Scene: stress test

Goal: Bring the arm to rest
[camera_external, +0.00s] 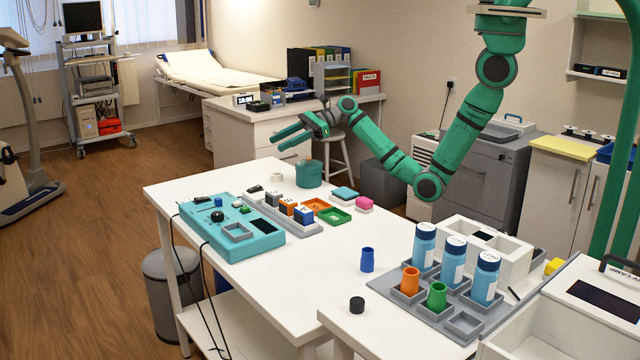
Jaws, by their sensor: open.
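My green arm reaches in from the top right, bends low at the elbow over the right side of the white table (190,193), and rises again toward the table's far end. My gripper (283,140) is open and empty. It appears in the air above and behind the teal cup (309,174), with its fingers pointing left. Nothing in it touches the table.
A teal device (215,222), a grey rack of small blocks (290,212) and small trays (333,216) lie on the table. A desk (235,128) stands behind.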

